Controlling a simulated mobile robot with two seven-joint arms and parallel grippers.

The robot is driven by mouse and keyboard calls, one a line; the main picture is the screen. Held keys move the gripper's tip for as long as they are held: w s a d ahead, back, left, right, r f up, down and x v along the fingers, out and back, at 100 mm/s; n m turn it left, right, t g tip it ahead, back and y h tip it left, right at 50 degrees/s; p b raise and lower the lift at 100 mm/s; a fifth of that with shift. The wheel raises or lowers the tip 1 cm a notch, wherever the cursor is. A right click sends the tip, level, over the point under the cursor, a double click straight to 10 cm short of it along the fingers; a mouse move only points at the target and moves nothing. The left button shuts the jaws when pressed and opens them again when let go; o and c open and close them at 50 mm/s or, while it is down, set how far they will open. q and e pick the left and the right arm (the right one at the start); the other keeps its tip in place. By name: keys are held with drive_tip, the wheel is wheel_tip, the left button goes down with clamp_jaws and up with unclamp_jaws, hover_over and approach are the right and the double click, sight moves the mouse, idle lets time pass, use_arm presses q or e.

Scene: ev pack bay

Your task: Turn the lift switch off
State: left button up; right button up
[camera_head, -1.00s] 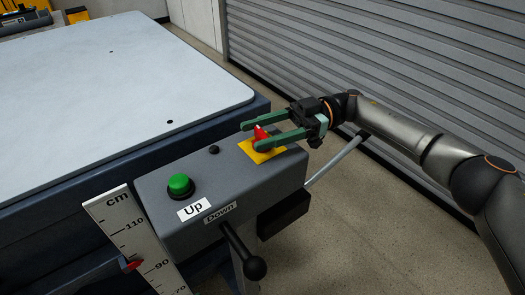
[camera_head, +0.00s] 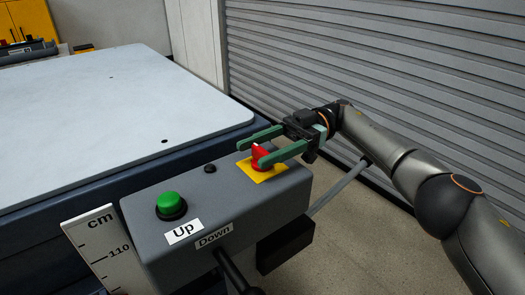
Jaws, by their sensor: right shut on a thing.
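The lift switch is a red rotary knob (camera_head: 260,153) on a yellow plate (camera_head: 263,171), at the right end of the grey control box (camera_head: 215,200). My right gripper (camera_head: 250,154) reaches in from the right and is shut on the red knob, with one green finger behind it and one in front. The front finger hides part of the knob. My left gripper is not in view.
A green button (camera_head: 170,203) stands above the "Up" label (camera_head: 184,232). A "Down" label (camera_head: 214,236) is above a black lever (camera_head: 238,271). The large lift table (camera_head: 110,130) lies behind the box. A ribbed shutter (camera_head: 400,70) closes the right side.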

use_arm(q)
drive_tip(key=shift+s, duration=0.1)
use_arm(e)
drive_tip(key=o, duration=1.1)
drive_tip(key=shift+a, duration=0.1)
drive_tip(key=shift+c, duration=0.2)
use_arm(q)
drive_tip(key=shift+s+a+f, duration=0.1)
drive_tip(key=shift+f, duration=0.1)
use_arm(e)
drive_tip(key=o, duration=0.3)
